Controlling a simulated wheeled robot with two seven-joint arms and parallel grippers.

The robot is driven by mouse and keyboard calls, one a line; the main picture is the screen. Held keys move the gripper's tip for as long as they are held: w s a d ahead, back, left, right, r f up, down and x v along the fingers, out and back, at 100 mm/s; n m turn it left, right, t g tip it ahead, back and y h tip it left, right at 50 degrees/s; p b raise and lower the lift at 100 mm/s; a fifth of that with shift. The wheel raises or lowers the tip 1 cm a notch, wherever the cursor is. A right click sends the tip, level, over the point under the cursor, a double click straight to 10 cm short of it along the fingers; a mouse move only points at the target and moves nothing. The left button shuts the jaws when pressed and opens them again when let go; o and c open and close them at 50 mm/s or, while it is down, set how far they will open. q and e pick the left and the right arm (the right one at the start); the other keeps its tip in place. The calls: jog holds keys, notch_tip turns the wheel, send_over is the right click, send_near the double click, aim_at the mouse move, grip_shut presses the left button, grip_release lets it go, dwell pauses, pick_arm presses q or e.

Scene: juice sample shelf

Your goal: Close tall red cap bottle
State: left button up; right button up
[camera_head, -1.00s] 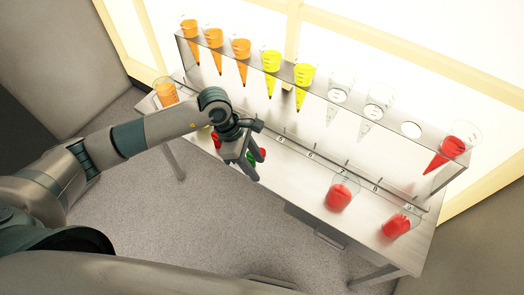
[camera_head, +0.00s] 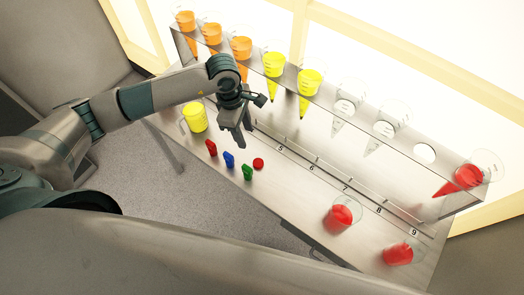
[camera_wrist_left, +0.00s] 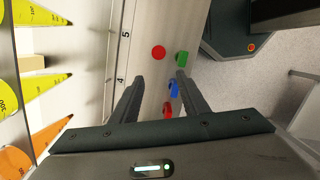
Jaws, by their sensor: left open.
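No plainly tall red-capped bottle can be made out. A small upright red item (camera_head: 211,147), a blue one (camera_head: 229,159) and a green one (camera_head: 247,172) stand in a row near the table's front edge. A flat red disc (camera_head: 258,164) lies beside the green one; I cannot tell whether it is a cap. My left gripper (camera_head: 242,135) is open and empty, above the table behind this row. In the left wrist view the disc (camera_wrist_left: 158,52) is beyond the open fingers (camera_wrist_left: 159,75), and the red item (camera_wrist_left: 168,109) is near the right finger. My right gripper is out of view.
A yellow-filled beaker (camera_head: 195,118) stands left of the row. Two red-filled beakers (camera_head: 341,215) (camera_head: 398,253) stand on the right of the table. A rack of tapered tubes (camera_head: 310,82) runs along the back. The table between the disc and the right beakers is clear.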

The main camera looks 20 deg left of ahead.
pick_arm(q)
jog(key=b, duration=0.6)
send_over(258, 162)
jog(key=a, duration=0.2)
notch_tip(258, 162, down, 11)
jog(key=shift+s+f, duration=0.15)
jog(key=shift+f, duration=0.2)
jog(key=f, duration=0.1)
jog(key=d+f+b, duration=0.1)
jog(key=f, duration=0.2)
jog(key=shift+d+b, duration=0.3)
jog(key=shift+f, duration=0.5)
jog(key=shift+c, duration=0.2)
